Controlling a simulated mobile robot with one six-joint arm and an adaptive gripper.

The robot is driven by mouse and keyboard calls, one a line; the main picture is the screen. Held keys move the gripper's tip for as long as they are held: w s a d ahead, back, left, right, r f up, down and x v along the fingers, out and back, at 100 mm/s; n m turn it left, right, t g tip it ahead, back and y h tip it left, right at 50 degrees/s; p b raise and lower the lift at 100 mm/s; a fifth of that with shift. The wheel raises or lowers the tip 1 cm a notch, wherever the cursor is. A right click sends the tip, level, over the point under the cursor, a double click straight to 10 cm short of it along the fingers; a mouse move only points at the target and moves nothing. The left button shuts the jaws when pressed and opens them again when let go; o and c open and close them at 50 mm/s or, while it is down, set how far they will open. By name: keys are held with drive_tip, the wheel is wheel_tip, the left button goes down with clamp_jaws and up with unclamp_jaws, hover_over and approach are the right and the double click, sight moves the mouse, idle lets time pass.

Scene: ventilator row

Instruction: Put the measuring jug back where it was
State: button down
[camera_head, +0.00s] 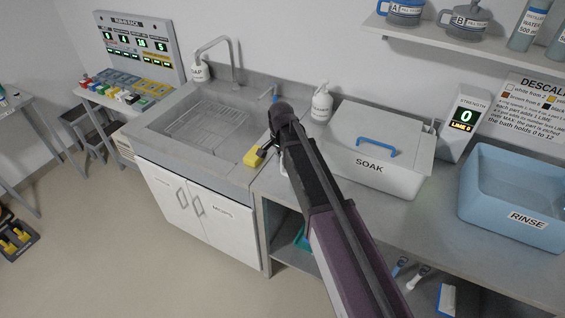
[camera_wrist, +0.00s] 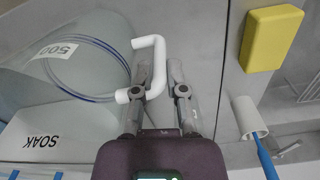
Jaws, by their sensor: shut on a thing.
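The measuring jug (camera_wrist: 85,55) is clear, with a 500 label, thin blue rings and a white handle (camera_wrist: 159,62). It fills the upper left of the wrist view. My gripper (camera_wrist: 160,76) has its fingers on either side of the white handle and is shut on it. In the head view my gripper (camera_head: 268,150) is over the counter between the sink and the SOAK bath, and my arm hides most of the jug. I cannot tell whether the jug's base touches the counter.
A yellow sponge (camera_head: 254,158) lies by the sink (camera_head: 190,115), left of my gripper. The lidded SOAK bath (camera_head: 372,172) and blue RINSE tub (camera_head: 515,215) stand to the right. A soap bottle (camera_head: 321,103) stands behind. A white tube (camera_wrist: 249,117) with a blue stick is near the sponge.

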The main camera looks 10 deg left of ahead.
drive_tip(key=shift+f, duration=0.1)
idle(0.3)
drive_tip(key=c, duration=1.1)
unclamp_jaws()
drive_tip(key=o, duration=0.4)
wheel_tip(320, 180, up, 12)
drive_tip(key=p, duration=1.2)
